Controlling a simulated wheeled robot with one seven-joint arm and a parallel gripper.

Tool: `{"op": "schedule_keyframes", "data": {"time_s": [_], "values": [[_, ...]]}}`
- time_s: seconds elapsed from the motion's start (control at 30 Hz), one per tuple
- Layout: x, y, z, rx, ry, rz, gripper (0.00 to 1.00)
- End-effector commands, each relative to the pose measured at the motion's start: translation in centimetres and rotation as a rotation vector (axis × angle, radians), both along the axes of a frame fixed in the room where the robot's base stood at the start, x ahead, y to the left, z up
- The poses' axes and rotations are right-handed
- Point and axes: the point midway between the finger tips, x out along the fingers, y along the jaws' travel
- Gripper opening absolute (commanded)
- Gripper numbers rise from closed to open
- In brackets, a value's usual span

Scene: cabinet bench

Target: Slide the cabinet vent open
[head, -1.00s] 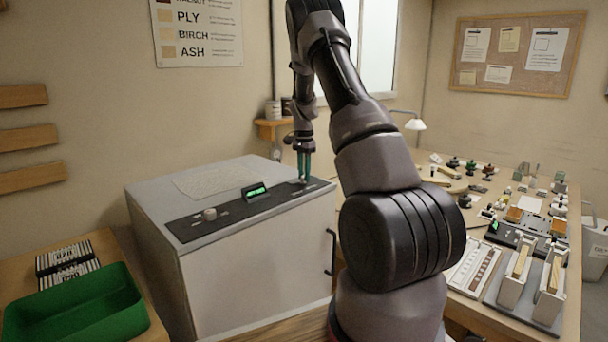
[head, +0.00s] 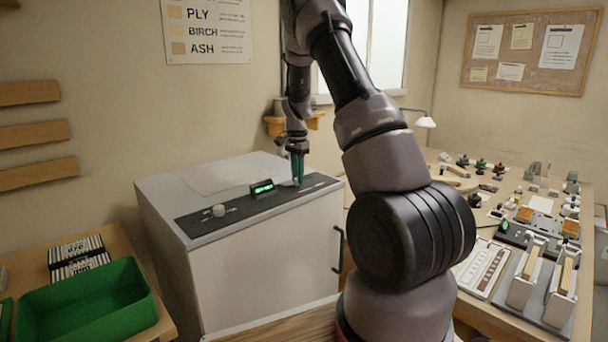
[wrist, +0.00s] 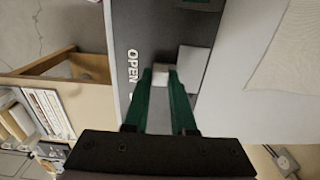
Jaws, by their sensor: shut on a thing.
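The grey cabinet (head: 265,265) stands left of my arm, with a dark control strip (head: 235,208) along its top. My gripper (head: 298,182) points down at the right part of this strip, right of a small green-lit display (head: 262,188). In the wrist view my gripper's green fingers (wrist: 165,82) are shut on a small pale vent slider tab (wrist: 161,70). The word OPEN (wrist: 132,66) is printed on the strip beside the fingers. A light grey plate (wrist: 193,60) lies beside the tab. The fingers hide part of the tab and its track.
A round knob (head: 219,210) sits on the strip's left part. A green bin (head: 85,303) stands on a bench at the left. A crowded workbench (head: 445,205) is at the right. The cabinet's front has a dark handle (head: 338,248).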

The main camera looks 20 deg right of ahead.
Motion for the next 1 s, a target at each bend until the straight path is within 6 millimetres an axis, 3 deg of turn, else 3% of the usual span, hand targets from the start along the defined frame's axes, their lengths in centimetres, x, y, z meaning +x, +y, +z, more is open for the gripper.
{"op": "schedule_keyframes", "data": {"time_s": [0.2, 0.23, 0.3, 0.67, 0.77, 1.0], "values": [[0.0, 0.4, 0.0, 0.006, 0.002, 0.002, 0.00], [0.0, 0.4, 0.0, 0.006, 0.002, 0.002, 0.32], [0.0, 0.4, 0.0, 0.005, 0.003, 0.002, 0.55], [0.0, 0.2, 0.3, 0.003, 0.002, 0.002, 0.55], [0.0, 0.2, 1.4, 0.003, -0.001, 0.003, 0.55], [0.0, 0.3, 6.2, 0.004, -0.002, 0.002, 0.55]]}}
